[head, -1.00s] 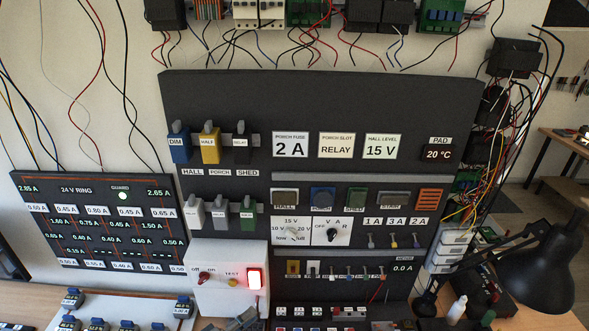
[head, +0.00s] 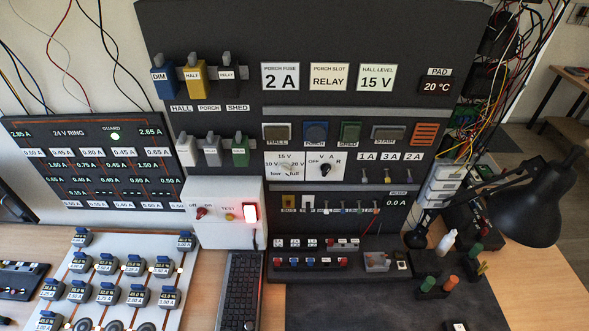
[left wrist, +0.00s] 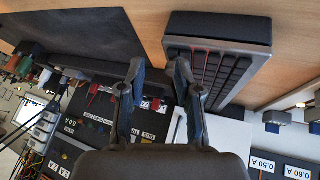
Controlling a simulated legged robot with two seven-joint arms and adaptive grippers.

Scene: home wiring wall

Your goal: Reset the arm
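My left gripper (left wrist: 158,70) shows in the left wrist view with its two dark fingers apart and nothing between them. It hangs over the desk, with the keyboard (left wrist: 212,75) beyond its fingers and the wall panel (left wrist: 85,138) below in that picture. Neither of my arms shows in the head view. My right gripper is in no view.
The dark wiring panel (head: 350,112) stands behind the desk.

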